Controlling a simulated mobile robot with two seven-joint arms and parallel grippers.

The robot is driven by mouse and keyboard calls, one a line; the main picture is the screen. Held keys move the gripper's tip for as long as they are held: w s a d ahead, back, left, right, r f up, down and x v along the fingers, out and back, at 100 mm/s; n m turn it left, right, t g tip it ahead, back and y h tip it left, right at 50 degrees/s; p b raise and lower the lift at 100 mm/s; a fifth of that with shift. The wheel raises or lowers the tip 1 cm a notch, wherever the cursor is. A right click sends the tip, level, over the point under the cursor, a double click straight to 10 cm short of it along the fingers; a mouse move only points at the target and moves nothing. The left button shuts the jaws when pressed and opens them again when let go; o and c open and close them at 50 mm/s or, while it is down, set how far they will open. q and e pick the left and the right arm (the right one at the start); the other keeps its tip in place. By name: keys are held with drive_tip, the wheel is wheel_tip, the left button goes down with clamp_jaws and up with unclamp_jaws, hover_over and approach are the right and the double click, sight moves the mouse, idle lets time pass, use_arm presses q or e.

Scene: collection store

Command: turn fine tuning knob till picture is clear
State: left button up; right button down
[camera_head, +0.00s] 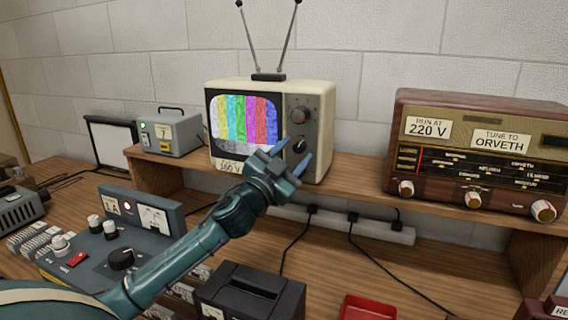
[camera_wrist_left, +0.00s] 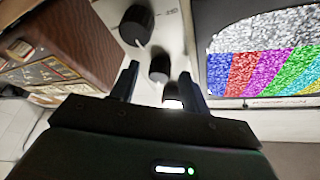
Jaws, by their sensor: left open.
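The cream television (camera_head: 328,100) stands on the shelf. Its screen (camera_head: 245,120) shows colour bars with a band of grey snow along the bottom; the wrist view shows the screen (camera_wrist_left: 262,65) upside down. A dark upper knob (camera_head: 299,115) and a lower knob (camera_head: 299,146) are on its right panel. I cannot tell which is fine tuning.
A brown radio (camera_head: 480,150) stands right of the television, a grey box (camera_head: 172,132) left of it. A power strip (camera_head: 360,228) with cords lies beneath the shelf. A control panel (camera_head: 100,265), a dark box (camera_head: 250,295) and a red tray (camera_head: 368,308) are nearer on the bench.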

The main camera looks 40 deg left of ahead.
use_arm(q)
drive_tip(key=shift+s+f, duration=0.3)
drive_tip(key=shift+s, duration=0.1)
drive_tip(key=b+v, duration=0.3)
drive_tip(key=v, duration=0.9)
drive_tip(key=shift+b, duration=0.4)
use_arm(e)
drive_tip(key=shift+w+a+f+t+y, duration=0.15)
drive_tip(key=shift+w+a+t+y, duration=0.05)
drive_tip(key=shift+a, duration=0.15)
drive_tip(key=shift+w+a+f+t+y, duration=0.1)
drive_tip(key=shift+w+a+t+y, duration=0.1)
drive_tip(key=shift+a, duration=0.15)
drive_tip(key=shift+s, duration=0.15)
